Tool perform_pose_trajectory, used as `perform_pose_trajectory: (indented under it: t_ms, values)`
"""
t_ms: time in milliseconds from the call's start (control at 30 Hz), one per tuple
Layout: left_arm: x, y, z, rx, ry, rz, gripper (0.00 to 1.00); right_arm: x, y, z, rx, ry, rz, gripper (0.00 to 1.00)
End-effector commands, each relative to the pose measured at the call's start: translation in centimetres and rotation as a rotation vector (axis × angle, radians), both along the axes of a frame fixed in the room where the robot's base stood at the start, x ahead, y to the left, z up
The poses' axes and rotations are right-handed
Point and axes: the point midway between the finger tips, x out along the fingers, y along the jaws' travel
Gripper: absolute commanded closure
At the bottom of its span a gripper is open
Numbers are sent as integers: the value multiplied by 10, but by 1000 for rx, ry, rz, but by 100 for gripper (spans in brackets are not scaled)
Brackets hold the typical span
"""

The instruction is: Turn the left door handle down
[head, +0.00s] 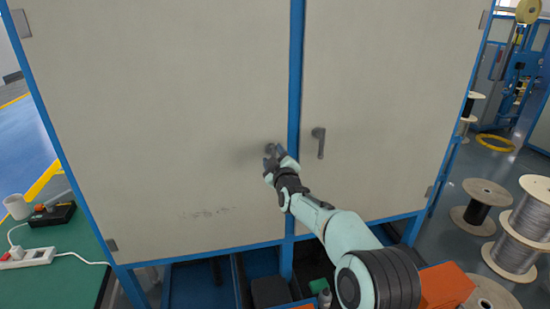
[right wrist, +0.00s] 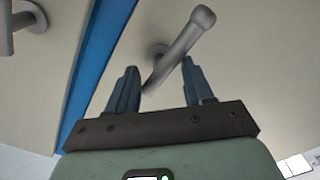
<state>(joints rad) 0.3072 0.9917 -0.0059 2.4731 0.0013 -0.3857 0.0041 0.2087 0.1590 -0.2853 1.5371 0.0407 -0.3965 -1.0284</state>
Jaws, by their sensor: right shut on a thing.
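The left door handle (right wrist: 181,48) is a grey lever on the cream left door (head: 160,100). In the right wrist view it lies slanted between the two fingers. My right gripper (head: 272,152) is at this handle and hides most of it in the head view. The right wrist view shows my right gripper (right wrist: 160,72) shut on the lever, with a finger on each side. The right door handle (head: 319,142) hangs straight down on the right door (head: 390,90), apart from my gripper. My left gripper is not in view.
A blue post (head: 295,80) stands between the doors. Blue bins (head: 200,285) sit below the cabinet. At left, a green table (head: 60,285) holds a white cup (head: 17,207) and a power strip (head: 28,258). Cable spools (head: 485,205) stand on the floor at right.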

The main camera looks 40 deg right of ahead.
Motion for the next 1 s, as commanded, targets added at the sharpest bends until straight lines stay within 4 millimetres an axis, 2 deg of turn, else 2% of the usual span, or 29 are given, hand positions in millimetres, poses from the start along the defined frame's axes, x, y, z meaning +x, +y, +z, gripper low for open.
perform_pose_trajectory:
  t_ms: [300,333,367,400,767,867,1000]
  values:
    - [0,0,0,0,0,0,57,0,-1,-3,-20,18,1,100]
    - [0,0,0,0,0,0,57,0,-1,-3,-21,19,1,39]
    - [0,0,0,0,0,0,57,0,-1,-3,-21,19,1,29]
    - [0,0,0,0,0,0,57,0,-1,-3,-20,18,1,24]
    - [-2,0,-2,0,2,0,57,-4,2,-1,-14,10,0,24]
    - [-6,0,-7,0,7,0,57,-15,8,-2,-13,9,1,24]
    - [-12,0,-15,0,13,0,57,-39,23,-2,-11,9,1,24]
